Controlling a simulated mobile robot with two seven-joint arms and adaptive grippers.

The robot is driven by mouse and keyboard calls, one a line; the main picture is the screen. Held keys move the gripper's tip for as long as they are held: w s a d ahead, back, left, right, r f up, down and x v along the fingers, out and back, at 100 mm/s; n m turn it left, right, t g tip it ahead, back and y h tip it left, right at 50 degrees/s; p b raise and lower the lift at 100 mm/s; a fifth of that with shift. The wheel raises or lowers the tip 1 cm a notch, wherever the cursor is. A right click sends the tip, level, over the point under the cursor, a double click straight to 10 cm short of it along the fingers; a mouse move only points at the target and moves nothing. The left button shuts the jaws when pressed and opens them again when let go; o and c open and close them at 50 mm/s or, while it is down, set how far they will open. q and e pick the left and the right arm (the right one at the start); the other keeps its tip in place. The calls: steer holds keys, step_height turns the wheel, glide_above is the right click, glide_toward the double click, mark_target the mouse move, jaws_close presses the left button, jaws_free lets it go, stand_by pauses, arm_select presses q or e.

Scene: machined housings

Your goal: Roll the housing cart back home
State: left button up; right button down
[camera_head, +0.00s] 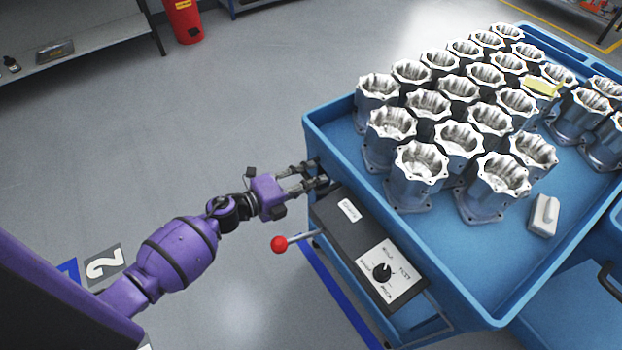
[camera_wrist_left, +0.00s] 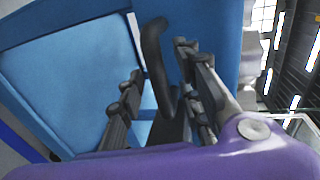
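The blue housing cart (camera_head: 470,308) fills the right half of the head view, its tray carrying several rows of silvery machined housings (camera_head: 421,172). My left gripper (camera_head: 318,178) is at the cart's left side, just below the tray rim and beside the black control box. In the left wrist view a curved black handle (camera_wrist_left: 155,60) stands between the two fingers of my left gripper (camera_wrist_left: 160,92). The fingers are apart, with a gap visible on the left of the handle. Contact on the right finger is unclear. My right gripper is not in view.
A control box (camera_head: 345,230) with a dial and a red-knobbed lever (camera_head: 279,243) is on the cart's near side. A pale block (camera_head: 543,215) lies in the tray. A red bin (camera_head: 184,20) and grey shelf (camera_head: 90,38) stand behind. The grey floor at left is open.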

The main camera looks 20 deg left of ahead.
arm_select(q)
steer(key=shift+w+d+f, duration=0.1)
steer(key=shift+w+d, duration=0.05)
steer(key=shift+c, duration=0.2)
jaws_close()
steer(key=shift+w, duration=0.15)
